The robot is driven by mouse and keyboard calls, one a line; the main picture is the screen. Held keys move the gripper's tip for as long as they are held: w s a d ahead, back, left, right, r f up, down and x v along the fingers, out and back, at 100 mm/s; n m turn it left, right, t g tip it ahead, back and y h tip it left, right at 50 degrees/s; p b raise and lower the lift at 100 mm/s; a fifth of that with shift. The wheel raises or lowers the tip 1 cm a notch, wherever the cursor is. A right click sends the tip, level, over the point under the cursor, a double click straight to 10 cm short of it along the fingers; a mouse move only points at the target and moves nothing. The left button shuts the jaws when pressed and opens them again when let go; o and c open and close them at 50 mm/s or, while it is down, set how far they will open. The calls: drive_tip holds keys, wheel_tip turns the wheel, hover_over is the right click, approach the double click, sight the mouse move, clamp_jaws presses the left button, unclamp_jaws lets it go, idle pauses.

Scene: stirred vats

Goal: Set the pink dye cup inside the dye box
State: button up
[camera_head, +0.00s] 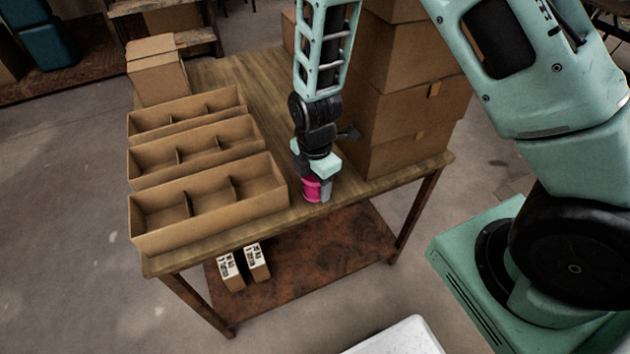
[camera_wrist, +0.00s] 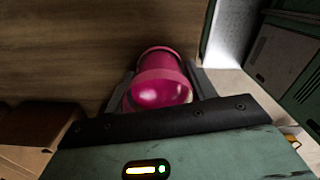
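The pink dye cup (camera_head: 311,191) is near the front edge of the wooden table, right of the open boxes. My gripper (camera_head: 318,190) points down over it, with a finger on each side. In the wrist view the pink cup (camera_wrist: 162,82) fills the space between the fingers, which appear to press on both sides. Whether its base touches the table is hard to tell. Three open cardboard boxes with dividers stand in a row at left: front (camera_head: 215,218), middle (camera_head: 205,163) and back (camera_head: 190,125). I cannot tell which is the dye box; no cups show inside them.
Tall stacked cartons (camera_head: 408,125) stand on the table close right of my gripper. A closed carton (camera_head: 158,80) is at the table's back left. Two small labelled boxes (camera_head: 257,262) lie on the lower shelf (camera_head: 320,265). Bare tabletop (camera_head: 250,85) lies behind the arm.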

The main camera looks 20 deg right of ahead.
drive_tip(key=c, duration=0.5)
drive_tip(key=shift+r, duration=0.1)
drive_tip(key=shift+a+r, duration=0.15)
drive_tip(key=shift+r, duration=0.05)
wheel_tip(320, 180, up, 11)
drive_tip(key=shift+f+p, duration=0.1)
drive_tip(key=shift+p, duration=0.2)
drive_tip(key=shift+a+b, duration=0.75)
drive_tip(key=shift+a, duration=9.15)
